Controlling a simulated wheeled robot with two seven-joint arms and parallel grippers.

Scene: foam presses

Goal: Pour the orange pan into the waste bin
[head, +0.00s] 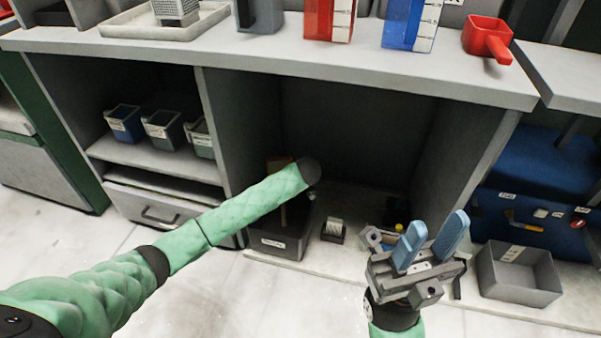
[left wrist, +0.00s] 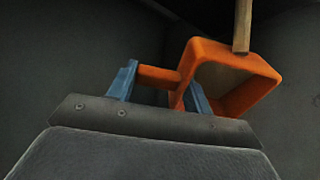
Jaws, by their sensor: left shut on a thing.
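The orange pan (left wrist: 232,78) shows in the left wrist view, tilted, with brownish material inside. My left gripper (left wrist: 160,92) is shut on the pan's handle. A narrow brown strip (left wrist: 243,25) runs from the pan's rim to the top of that view; I cannot tell if it is a pouring stream. In the head view a bit of the pan (head: 279,163) shows behind my left arm, whose gripper is hidden. A dark labelled bin (head: 272,243), apparently the waste bin, stands below it, partly covered by my arm. My right gripper (head: 432,243) is open and empty.
The grey counter (head: 290,62) overhangs the open bay. On it stand red (head: 318,18) and blue (head: 403,22) containers and a red pan (head: 488,38). A grey box (head: 518,275) stands at the right. Small bins (head: 162,130) fill the left shelf.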

